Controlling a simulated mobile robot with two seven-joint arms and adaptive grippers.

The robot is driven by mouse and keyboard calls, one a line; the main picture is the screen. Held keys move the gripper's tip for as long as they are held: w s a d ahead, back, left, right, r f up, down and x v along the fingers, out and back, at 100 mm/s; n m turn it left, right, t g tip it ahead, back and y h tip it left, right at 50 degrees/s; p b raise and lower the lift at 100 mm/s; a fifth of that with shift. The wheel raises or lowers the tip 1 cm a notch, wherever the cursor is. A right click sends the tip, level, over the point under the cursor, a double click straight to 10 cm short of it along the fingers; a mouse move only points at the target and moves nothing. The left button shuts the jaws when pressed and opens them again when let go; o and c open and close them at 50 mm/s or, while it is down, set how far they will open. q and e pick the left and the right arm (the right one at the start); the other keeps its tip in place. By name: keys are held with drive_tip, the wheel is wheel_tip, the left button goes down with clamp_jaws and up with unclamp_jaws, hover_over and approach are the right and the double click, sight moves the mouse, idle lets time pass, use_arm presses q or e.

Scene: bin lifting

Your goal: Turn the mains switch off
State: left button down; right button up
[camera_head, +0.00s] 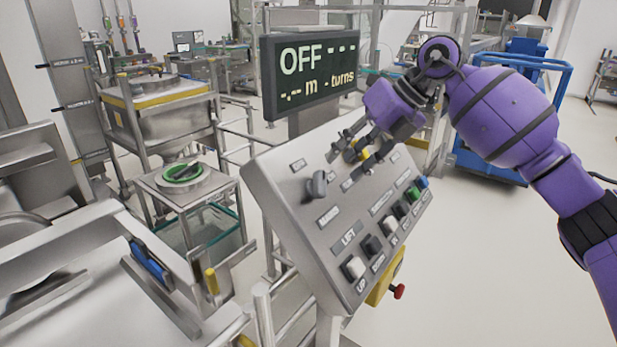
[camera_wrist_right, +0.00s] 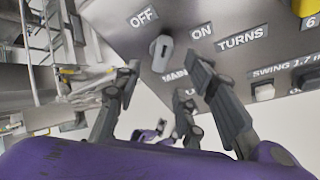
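The mains switch (camera_head: 317,185) is a grey rotary knob at the upper left of the sloped control panel (camera_head: 290,205). In the right wrist view the knob (camera_wrist_right: 161,53) lies ahead between my fingertips, with OFF to its upper left, ON to its upper right and a partly covered MAIN label below. Which label its handle points at is hard to tell. My right gripper (camera_head: 347,152) is open over the panel, up and right of the knob in the head view, and appears apart from it. My left gripper is not in view.
The display (camera_head: 311,75) behind the panel reads OFF. Several push buttons, including a white one (camera_head: 354,268), line the panel's lower right. A red button on a yellow box (camera_head: 385,280) hangs below. Steel machinery stands left; the floor at right is open.

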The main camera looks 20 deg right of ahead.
sight(324, 182)
drive_tip(key=shift+p+x, duration=0.3)
drive_tip(key=shift+x, duration=3.4)
drive_tip(key=shift+s+d+f, duration=0.1)
clamp_jaws()
